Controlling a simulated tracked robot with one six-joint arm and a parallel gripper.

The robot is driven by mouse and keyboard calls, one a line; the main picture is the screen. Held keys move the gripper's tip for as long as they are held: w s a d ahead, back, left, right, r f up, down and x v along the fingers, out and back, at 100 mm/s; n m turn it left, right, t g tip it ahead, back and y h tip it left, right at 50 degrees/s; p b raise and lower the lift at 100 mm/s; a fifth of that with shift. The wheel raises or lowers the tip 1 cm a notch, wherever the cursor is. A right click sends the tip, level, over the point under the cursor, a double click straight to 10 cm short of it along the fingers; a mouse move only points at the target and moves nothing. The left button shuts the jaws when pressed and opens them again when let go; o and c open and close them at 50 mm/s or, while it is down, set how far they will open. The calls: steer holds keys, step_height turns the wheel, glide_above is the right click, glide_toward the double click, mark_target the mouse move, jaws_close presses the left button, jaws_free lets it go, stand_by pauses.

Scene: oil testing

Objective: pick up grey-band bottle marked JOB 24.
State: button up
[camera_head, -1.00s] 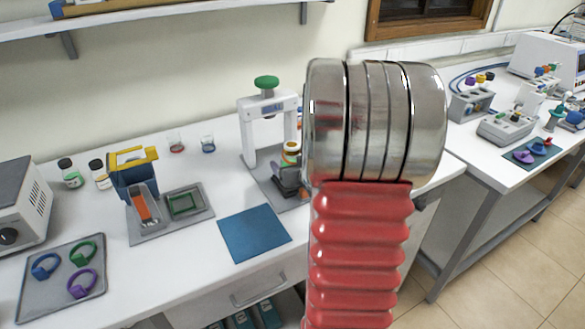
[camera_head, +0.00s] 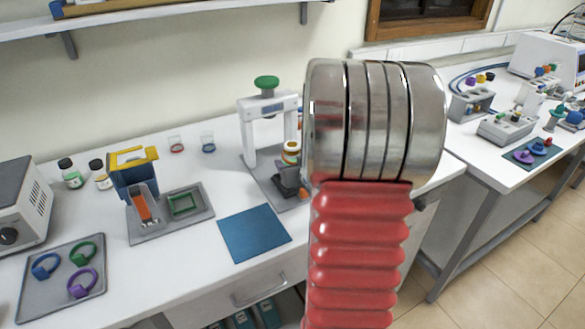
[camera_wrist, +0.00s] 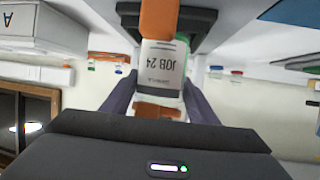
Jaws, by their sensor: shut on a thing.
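The bottle marked JOB 24 (camera_wrist: 165,62) is in the middle of the wrist view, its lettering upside down. It has a pale label, a grey band and an amber part. My gripper (camera_wrist: 160,98) is shut on it, with a dark purple finger on each side. An orange piece and a dark block show at the bottle's far end; whether they touch it is unclear. In the head view an amber and white bottle (camera_head: 291,153), apparently the same one, is upright above a dark support (camera_head: 287,180).
The white press frame (camera_head: 248,135) with a green knob stands close around the support. A blue mat (camera_head: 254,233) lies clear in front. A blue and yellow rack (camera_head: 133,180), two bottles and a tray (camera_head: 35,300) of coloured rings are at left.

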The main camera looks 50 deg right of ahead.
mark_target(292, 144)
steer(key=c, duration=0.7)
steer(key=shift+o, duration=0.2)
steer(key=shift+r, duration=0.15)
step_height(292, 144, up, 10)
steer(key=shift+f, duration=0.1)
stand_by(0.6)
